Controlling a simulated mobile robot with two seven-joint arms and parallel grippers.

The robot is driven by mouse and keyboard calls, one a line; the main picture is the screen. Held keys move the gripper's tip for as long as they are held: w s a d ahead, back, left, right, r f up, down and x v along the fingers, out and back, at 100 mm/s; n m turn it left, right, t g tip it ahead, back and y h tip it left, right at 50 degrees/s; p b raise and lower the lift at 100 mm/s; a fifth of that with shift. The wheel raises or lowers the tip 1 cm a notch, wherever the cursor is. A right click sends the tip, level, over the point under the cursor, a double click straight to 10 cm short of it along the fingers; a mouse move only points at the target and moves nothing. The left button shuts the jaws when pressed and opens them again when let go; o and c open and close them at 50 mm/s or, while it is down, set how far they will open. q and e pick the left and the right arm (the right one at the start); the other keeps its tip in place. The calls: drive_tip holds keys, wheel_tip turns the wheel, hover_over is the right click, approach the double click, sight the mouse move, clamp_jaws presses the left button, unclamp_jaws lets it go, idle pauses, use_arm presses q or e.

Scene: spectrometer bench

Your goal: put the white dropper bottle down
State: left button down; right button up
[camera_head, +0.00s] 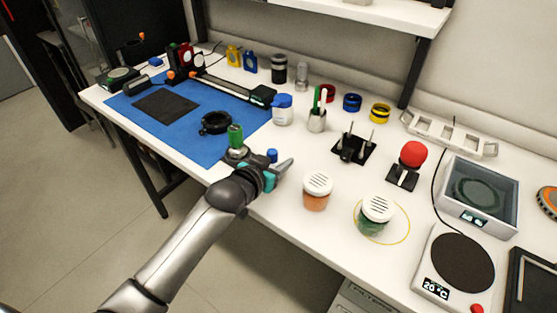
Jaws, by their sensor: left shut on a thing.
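My left gripper (270,174) is at the front edge of the white bench, with teal pads at its fingers. It is shut on the white dropper bottle, of which a small blue cap (272,154) shows above the fingers. The bottle's body is mostly hidden by the gripper, so I cannot tell whether its base touches the bench. My right gripper is not in view.
A green cylinder (235,134) stands just left of my gripper, at the edge of the blue mat (190,136). A larger white bottle with a blue lid (282,112) stands behind. Orange (316,198) and green (371,224) jars with white lids stand to the right, the green one within a yellow ring (408,232).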

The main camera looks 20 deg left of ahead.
use_arm(q)
drive_tip(key=shift+c, duration=2.2)
unclamp_jaws()
drive_tip(key=shift+s+r, duration=0.1)
drive_tip(key=shift+r, duration=0.05)
drive_tip(key=p+v, duration=0.2)
drive_tip(key=v, duration=1)
drive_tip(key=shift+p, duration=0.35)
